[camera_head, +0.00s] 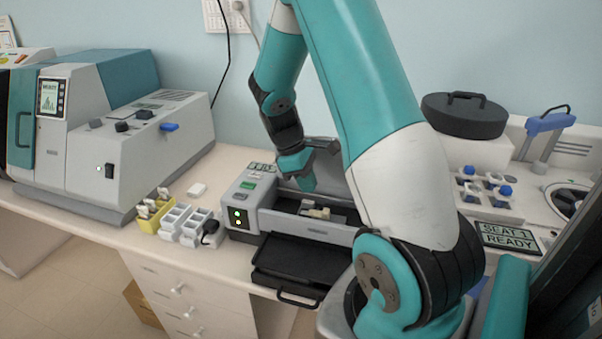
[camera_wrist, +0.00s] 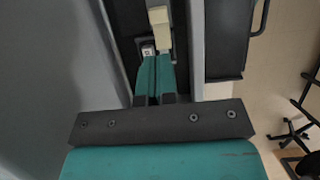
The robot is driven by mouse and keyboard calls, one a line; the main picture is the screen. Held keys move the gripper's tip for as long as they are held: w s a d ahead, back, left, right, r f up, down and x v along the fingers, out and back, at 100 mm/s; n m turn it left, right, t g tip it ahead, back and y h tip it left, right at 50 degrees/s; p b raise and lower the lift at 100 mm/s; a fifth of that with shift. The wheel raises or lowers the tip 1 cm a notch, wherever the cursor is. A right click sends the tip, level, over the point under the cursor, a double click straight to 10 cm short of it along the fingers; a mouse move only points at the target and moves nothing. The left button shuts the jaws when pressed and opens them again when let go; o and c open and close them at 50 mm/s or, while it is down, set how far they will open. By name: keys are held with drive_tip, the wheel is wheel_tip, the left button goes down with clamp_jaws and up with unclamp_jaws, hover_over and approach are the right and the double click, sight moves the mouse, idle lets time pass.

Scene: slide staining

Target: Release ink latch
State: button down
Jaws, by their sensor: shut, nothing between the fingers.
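A grey slide printer (camera_head: 247,194) stands on the bench in the middle of the head view, with its upper bay open. A cream lever-like part (camera_head: 318,212) sits in the bay; it is probably the ink latch, though I see no label on it. In the wrist view this cream part (camera_wrist: 159,30) lies just beyond the fingertips. A small pale block with a dark reddish mark (camera_wrist: 147,49) is beside it. My gripper (camera_head: 305,186) is over the bay, pointing down. Its teal fingers (camera_wrist: 154,60) are together with nothing between them. Contact with the cream part cannot be told.
A black tray (camera_head: 300,262) juts out at the printer's front. Yellow and white slide racks (camera_head: 180,222) stand to its left. A large grey machine (camera_head: 140,150) is farther left. A white instrument with a black lid (camera_head: 464,115) is at right.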

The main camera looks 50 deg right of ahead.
sight(330, 216)
drive_tip(key=w+a+r+b, duration=0.2)
drive_tip(key=w+r+b, duration=0.1)
drive_tip(key=w, duration=0.2)
drive_tip(key=p+x, duration=0.1)
drive_tip(key=x, duration=0.8)
drive_tip(key=shift+a+p, duration=0.15)
drive_tip(key=shift+p, duration=0.2)
drive_tip(key=shift+s+d+p, duration=0.25)
drive_tip(key=shift+s+p, duration=0.1)
drive_tip(key=shift+s, duration=0.25)
drive_tip(key=shift+s+d+p, duration=0.2)
drive_tip(key=shift+s+p, duration=0.15)
drive_tip(key=shift+s, duration=0.25)
drive_tip(key=shift+s+d+f, duration=0.15)
drive_tip(key=shift+s+d, duration=0.15)
drive_tip(key=shift+s, duration=0.4)
drive_tip(key=shift+s+d+p, duration=0.1)
drive_tip(key=shift+s+d, duration=0.15)
drive_tip(key=shift+s, duration=0.35)
drive_tip(key=shift+s+d+p, duration=0.1)
drive_tip(key=shift+s+d, duration=0.2)
drive_tip(key=shift+s, duration=0.35)
drive_tip(key=shift+s+d+p, duration=0.1)
drive_tip(key=shift+s+d, duration=0.15)
drive_tip(key=shift+s, duration=0.35)
